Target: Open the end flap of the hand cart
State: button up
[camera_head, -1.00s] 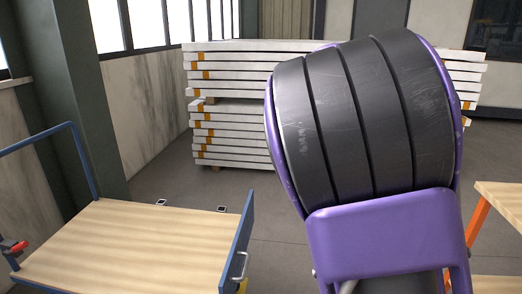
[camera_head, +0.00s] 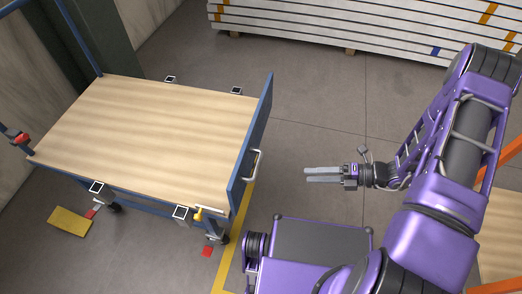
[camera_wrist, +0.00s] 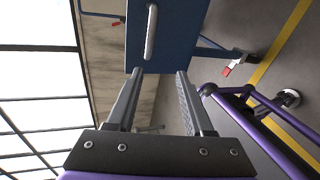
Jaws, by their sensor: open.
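The hand cart (camera_head: 140,130) has a light wooden deck and a blue frame. Its blue end flap (camera_head: 262,118) stands upright at the deck's right end, with a pale bar handle (camera_head: 253,164) on its outer face. A yellow latch-like part (camera_head: 199,214) sits at the near right corner. My gripper (camera_head: 308,174) is to the right of the handle, apart from it, pointing at the flap. In the wrist view my gripper (camera_wrist: 157,76) is open and empty, with the flap (camera_wrist: 172,40) and its handle (camera_wrist: 151,32) ahead, beyond the fingertips.
Stacked white beams (camera_head: 350,30) lie at the back. My purple base is close to the cart's near right corner. An orange-legged table (camera_head: 500,230) stands at the right. A yellow floor line (camera_head: 238,235) runs beside the cart. Bare floor lies between flap and gripper.

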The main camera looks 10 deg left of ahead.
aim_at(258, 163)
jog(key=shift+m+t+y, duration=0.5)
jog(key=shift+m, duration=0.3)
jog(key=x, duration=1.2)
jog(key=w+r+b+x, duration=0.1)
jog(key=x, duration=0.4)
jog(key=shift+w+a+f, duration=0.1)
jog(key=shift+a+f, duration=0.05)
jog(key=shift+a, duration=0.3)
grip_shut()
